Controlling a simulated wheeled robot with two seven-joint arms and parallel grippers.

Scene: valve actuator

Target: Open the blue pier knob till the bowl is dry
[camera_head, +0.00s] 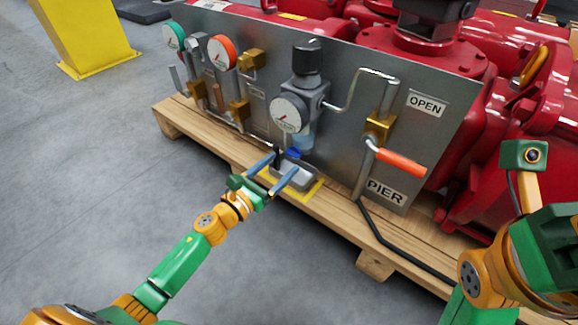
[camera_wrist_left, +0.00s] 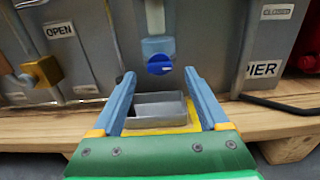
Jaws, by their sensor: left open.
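The blue knob (camera_head: 293,153) sits under the clear bluish bowl (camera_head: 303,139) of the grey regulator (camera_head: 304,92) on the panel. In the left wrist view the blue knob (camera_wrist_left: 159,65) hangs below the bowl (camera_wrist_left: 158,46), whose lower part looks bluer. My left gripper (camera_head: 282,164) is open and empty, its two blue fingers pointing at the panel. In the wrist view the knob shows between the fingertips, apart from both and seemingly beyond them. The PIER label (camera_head: 385,192) is on the panel to the right. My right arm shows at the right edge, its fingers out of view.
A grey metal tray (camera_wrist_left: 153,108) stands on a yellow-marked patch of the wooden pallet (camera_head: 222,143) beneath the knob. An orange-handled lever (camera_head: 400,162) and a black hose (camera_head: 400,242) are to the right. Red machinery (camera_head: 525,100) stands behind the panel.

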